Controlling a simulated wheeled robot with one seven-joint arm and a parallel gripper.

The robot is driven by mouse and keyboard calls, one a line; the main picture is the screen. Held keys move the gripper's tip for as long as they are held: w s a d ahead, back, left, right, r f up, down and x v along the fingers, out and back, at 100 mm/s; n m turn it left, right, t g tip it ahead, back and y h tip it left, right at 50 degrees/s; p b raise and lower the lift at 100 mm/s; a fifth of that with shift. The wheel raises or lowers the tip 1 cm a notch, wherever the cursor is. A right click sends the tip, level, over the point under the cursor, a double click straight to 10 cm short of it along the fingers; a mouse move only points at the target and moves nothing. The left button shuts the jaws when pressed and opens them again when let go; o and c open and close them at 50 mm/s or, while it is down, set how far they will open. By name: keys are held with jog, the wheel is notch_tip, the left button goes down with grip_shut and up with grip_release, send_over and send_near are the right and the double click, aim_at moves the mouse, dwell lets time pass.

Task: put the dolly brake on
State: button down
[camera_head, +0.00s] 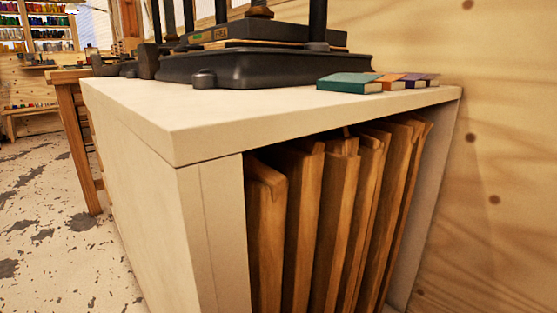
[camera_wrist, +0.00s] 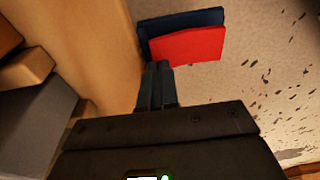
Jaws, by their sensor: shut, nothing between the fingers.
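In the wrist view, my gripper (camera_wrist: 158,66) is shut, its two dark fingers together with nothing between them. A flat red piece (camera_wrist: 188,45) lies just beyond and to the right of the fingertips. A dark blue piece (camera_wrist: 182,18) shows behind the red one. I cannot tell whether either is part of the dolly or its brake, or whether the fingertips touch them. The head view shows neither my gripper nor a dolly I can make out.
In the head view, a white cabinet (camera_head: 130,115) holds upright wooden boards (camera_head: 305,215). A black press base (camera_head: 260,68) and several small books, one green (camera_head: 348,83), are on top. A wooden wall (camera_head: 510,150) stands at right. Speckled floor (camera_head: 40,220) is open at left.

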jog(key=shift+f, duration=1.05)
notch_tip(320, 180, up, 7)
jog(key=p, duration=0.7)
jog(key=shift+r, duration=0.1)
dwell(0.4)
